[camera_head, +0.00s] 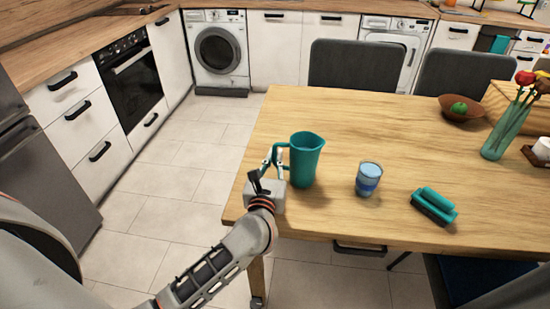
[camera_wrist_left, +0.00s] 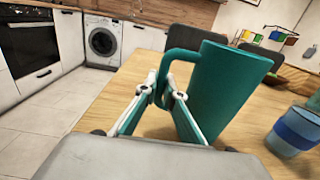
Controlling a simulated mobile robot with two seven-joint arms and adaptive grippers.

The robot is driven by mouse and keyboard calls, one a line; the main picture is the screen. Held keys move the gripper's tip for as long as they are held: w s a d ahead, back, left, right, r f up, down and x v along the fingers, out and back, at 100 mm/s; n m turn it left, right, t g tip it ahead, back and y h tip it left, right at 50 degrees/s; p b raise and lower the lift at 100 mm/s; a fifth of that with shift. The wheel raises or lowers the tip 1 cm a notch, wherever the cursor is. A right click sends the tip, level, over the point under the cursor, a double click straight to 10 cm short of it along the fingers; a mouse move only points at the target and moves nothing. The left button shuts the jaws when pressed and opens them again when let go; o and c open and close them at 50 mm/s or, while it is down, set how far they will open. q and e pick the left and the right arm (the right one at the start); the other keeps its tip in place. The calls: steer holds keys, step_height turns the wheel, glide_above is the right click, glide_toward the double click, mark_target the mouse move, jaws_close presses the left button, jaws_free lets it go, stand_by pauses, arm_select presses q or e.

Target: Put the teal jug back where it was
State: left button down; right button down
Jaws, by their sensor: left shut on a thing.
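The teal jug (camera_head: 306,160) stands upright at the left part of the wooden table (camera_head: 350,123), its handle facing left. In the left wrist view the jug (camera_wrist_left: 222,88) fills the middle right, with its handle between the fingers. My left gripper (camera_head: 274,165) is shut on the jug's handle, at the table's left edge. It also shows in the left wrist view (camera_wrist_left: 163,93). Whether the jug's base touches the table is hard to tell. My right gripper is not in view.
A blue-banded glass (camera_head: 368,179) stands right of the jug, and a teal brush-like object (camera_head: 434,205) lies farther right. A brown bowl (camera_head: 461,108) with a green fruit and a teal vase (camera_head: 507,130) with flowers stand at the right. The table behind the jug is clear.

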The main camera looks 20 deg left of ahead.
arm_select(q)
steer(key=shift+f, duration=0.1)
steer(key=c, duration=2.2)
jaws_free()
steer(key=shift+o, duration=0.2)
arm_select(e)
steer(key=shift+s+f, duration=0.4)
arm_select(q)
steer(key=shift+r, duration=0.25)
steer(key=v, duration=1.1)
steer(key=shift+f, duration=0.2)
steer(key=shift+s+d, duration=0.15)
steer(key=shift+s, duration=0.35)
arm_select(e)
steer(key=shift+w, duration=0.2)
